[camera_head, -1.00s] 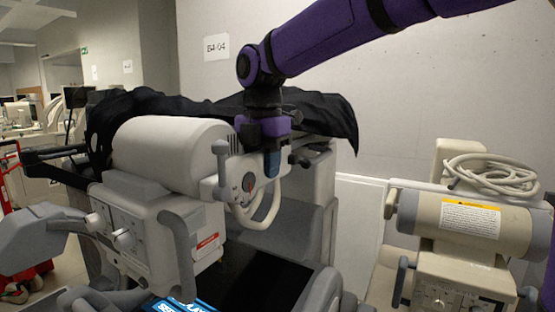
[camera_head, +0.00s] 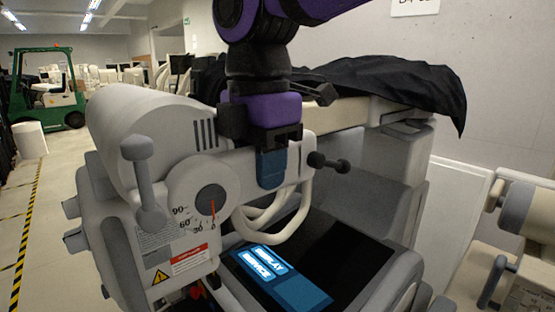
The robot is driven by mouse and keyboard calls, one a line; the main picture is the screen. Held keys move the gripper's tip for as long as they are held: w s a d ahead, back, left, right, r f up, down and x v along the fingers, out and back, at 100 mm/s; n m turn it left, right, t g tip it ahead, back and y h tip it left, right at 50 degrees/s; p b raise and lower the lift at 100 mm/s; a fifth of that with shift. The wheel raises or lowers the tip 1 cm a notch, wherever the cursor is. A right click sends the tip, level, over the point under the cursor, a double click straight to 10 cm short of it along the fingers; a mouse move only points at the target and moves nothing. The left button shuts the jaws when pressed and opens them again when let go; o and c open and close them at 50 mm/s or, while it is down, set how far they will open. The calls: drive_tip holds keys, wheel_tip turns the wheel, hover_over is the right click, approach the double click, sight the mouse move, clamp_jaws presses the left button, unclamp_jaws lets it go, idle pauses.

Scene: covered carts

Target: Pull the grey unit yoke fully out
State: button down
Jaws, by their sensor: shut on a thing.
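The grey unit (camera_head: 130,120) fills the left and middle of the view, with a large pale cylinder, a round angle dial (camera_head: 211,200) and a grey lever knob. Its light grey yoke (camera_head: 238,168) runs from behind the dial to the right, toward a black double-ended knob. My gripper (camera_head: 272,178) comes down from above and its blue fingers are shut at the yoke, right of the dial. The fingers and the wrist hide the exact contact. The dial's red needle stands near 0.
A cream hose loop (camera_head: 280,225) hangs below the yoke. A black cover (camera_head: 390,85) lies over the back of the cart. A dark panel with a blue display label (camera_head: 265,265) lies below. A beige unit (camera_head: 525,225) stands at right. Open floor and a green forklift (camera_head: 48,90) are at left.

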drive_tip(key=shift+a+r, duration=0.1)
drive_tip(key=shift+r, duration=0.05)
drive_tip(key=c, duration=0.8)
unclamp_jaws()
wheel_tip(320, 180, up, 11)
drive_tip(key=shift+f, duration=0.15)
